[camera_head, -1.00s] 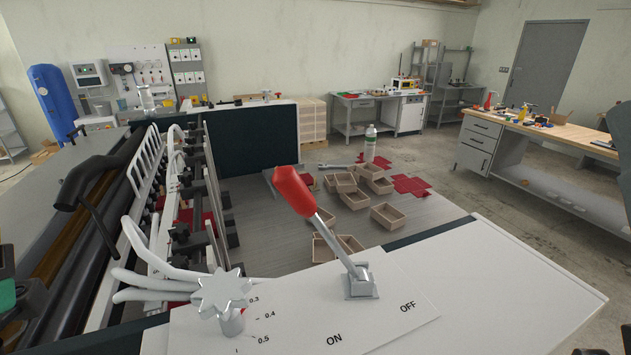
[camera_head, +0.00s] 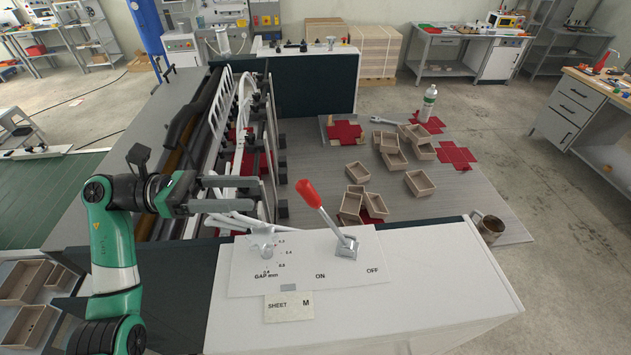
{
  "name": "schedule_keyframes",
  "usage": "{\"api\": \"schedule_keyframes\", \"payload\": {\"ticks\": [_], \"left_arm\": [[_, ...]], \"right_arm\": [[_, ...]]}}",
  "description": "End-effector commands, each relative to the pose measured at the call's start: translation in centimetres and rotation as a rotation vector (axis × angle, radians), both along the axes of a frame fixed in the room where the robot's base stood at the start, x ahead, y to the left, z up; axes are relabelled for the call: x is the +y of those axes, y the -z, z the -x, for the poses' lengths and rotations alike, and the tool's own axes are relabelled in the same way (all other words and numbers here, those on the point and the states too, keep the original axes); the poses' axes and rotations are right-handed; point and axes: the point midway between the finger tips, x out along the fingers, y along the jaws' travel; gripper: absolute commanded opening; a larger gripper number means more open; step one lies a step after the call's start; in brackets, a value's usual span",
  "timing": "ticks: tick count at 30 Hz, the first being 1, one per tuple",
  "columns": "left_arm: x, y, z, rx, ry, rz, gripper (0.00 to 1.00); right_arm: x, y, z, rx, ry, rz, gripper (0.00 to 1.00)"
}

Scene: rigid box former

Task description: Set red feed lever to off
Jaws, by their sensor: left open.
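The red feed lever (camera_head: 309,194) has a red grip on a metal shaft. It rises from a metal bracket (camera_head: 347,246) on the white panel (camera_head: 300,263). It leans up and to the left, toward the ON side and away from the OFF label (camera_head: 372,271). My left gripper (camera_head: 256,194) is open and empty, its fingers pointing right. It is to the left of the red grip, apart from it. My right gripper is not in view.
A star-shaped gap knob (camera_head: 263,246) stands left of the lever, below my left fingers. White hoses and machine bars lie behind it. Space right of the lever is clear.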

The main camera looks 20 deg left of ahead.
Motion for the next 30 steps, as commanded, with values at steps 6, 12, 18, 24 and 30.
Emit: {"api": "schedule_keyframes", "payload": {"ticks": [6, 12, 18, 24, 30], "left_arm": [[-3.0, -0.3, -1.3, 0.000, 0.005, 0.002, 0.60], [-7.2, -0.4, -3.4, 0.000, 0.007, 0.004, 0.60], [-9.8, -0.2, -4.8, -0.001, 0.003, 0.004, 0.60], [-10.4, -0.1, -5.1, -0.002, 0.001, 0.004, 0.60], [-10.4, -0.1, -5.1, -0.002, 0.001, 0.004, 0.49]], "right_arm": [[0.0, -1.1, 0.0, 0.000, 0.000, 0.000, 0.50], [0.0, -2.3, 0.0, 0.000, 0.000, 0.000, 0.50], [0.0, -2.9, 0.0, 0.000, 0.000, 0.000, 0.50], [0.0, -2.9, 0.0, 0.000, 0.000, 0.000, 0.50], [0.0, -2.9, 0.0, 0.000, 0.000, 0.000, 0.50]]}}
